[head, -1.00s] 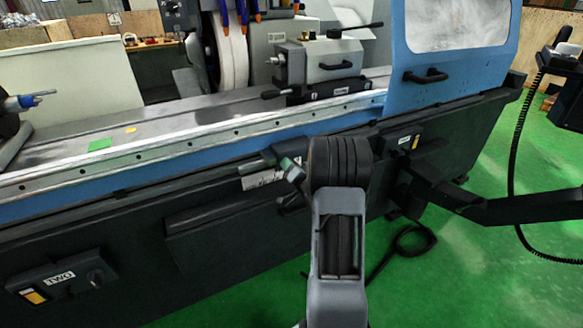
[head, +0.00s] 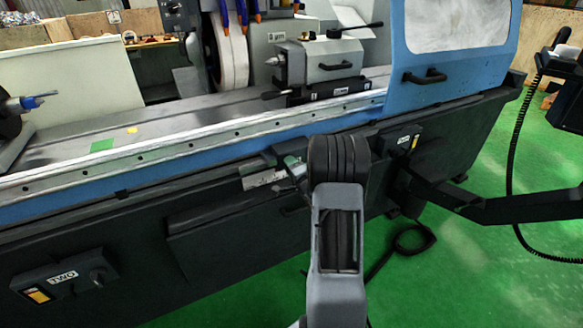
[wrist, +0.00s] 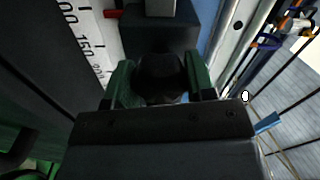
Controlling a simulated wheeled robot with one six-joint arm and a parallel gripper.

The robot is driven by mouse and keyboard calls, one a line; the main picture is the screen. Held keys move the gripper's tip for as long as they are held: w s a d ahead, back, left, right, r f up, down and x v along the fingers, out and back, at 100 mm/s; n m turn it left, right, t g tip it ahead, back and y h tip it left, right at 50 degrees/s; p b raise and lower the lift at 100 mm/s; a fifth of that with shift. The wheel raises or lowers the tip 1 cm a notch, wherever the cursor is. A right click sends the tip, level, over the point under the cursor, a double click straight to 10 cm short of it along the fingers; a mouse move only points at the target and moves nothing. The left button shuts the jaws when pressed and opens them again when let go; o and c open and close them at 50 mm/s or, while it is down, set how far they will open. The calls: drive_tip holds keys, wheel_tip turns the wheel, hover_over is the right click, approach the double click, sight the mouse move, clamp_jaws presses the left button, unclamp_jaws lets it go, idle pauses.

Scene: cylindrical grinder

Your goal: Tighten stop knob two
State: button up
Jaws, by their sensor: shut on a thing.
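My gripper (wrist: 160,85) has green fingers that are shut on a dark rounded knob (wrist: 160,70), one finger on each side of it. The knob sits in front of a dark block (wrist: 152,38) beside a white scale strip (wrist: 88,42) with numbers. In the head view my gripper (head: 293,165) is at the machine's front rail, mostly hidden by my wrist. The knob itself cannot be made out there, and no label shows on it.
A dark box with a small label and a knob (head: 97,277) is low on the machine front at the left. Another labelled dark box (head: 400,138) is right of my wrist. A black arm (head: 480,208) crosses at the right. Green floor (head: 430,285) is open in front.

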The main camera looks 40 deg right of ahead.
idle(0.4)
drive_tip(key=o, duration=0.9)
drive_tip(key=shift+o, duration=0.2)
drive_tip(key=s+a, duration=0.2)
drive_tip(key=s, duration=1.1)
drive_tip(key=shift+s, duration=0.3)
